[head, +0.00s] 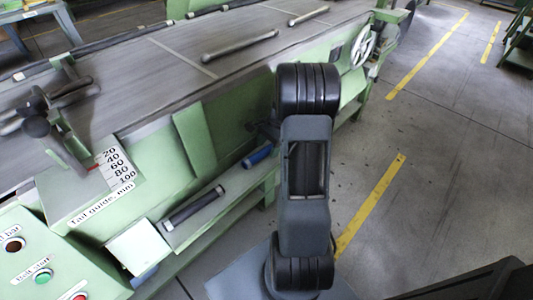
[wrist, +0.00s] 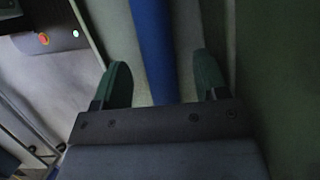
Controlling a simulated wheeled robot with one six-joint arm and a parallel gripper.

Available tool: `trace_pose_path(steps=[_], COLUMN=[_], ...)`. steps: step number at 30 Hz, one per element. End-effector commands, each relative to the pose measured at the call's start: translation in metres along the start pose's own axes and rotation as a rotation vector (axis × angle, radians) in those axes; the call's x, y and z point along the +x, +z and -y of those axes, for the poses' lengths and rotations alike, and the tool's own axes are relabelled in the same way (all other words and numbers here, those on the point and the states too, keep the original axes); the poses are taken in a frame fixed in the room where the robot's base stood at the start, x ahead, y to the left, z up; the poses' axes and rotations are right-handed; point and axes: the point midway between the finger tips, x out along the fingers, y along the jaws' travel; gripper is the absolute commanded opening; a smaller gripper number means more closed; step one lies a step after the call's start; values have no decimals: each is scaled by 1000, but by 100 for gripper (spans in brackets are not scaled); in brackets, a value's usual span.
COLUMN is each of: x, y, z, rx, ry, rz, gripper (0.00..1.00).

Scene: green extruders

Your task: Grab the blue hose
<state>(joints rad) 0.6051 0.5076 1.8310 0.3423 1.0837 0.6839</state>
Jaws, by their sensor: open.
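The blue hose (wrist: 154,48) runs from the top edge of the wrist view down to my gripper (wrist: 162,66). My gripper is open, with one green finger on each side of the hose. A gap shows between the hose and each finger, so neither is seen touching it. In the head view a short piece of the blue hose (head: 257,155) lies on the green machine's lower ledge, left of my arm. My gripper is hidden behind my arm in that view.
A dark cylinder (head: 196,205) lies on the same ledge, nearer and to the left. The green machine (head: 225,140) with its long grey table top (head: 165,70) rises above the ledge. A handwheel (head: 362,40) sticks out on the right. The floor with yellow lines is clear at right.

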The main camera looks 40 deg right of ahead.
Motion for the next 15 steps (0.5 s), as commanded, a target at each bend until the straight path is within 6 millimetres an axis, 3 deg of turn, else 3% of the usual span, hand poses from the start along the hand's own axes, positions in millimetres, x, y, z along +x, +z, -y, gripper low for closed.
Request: trace_pose_path(steps=[2, 9, 15], x=[8, 9, 8], y=[0, 0, 0], z=[0, 0, 0], rx=[0, 0, 0], ry=[1, 0, 0], rz=[1, 0, 0], gripper=[67, 66, 47])
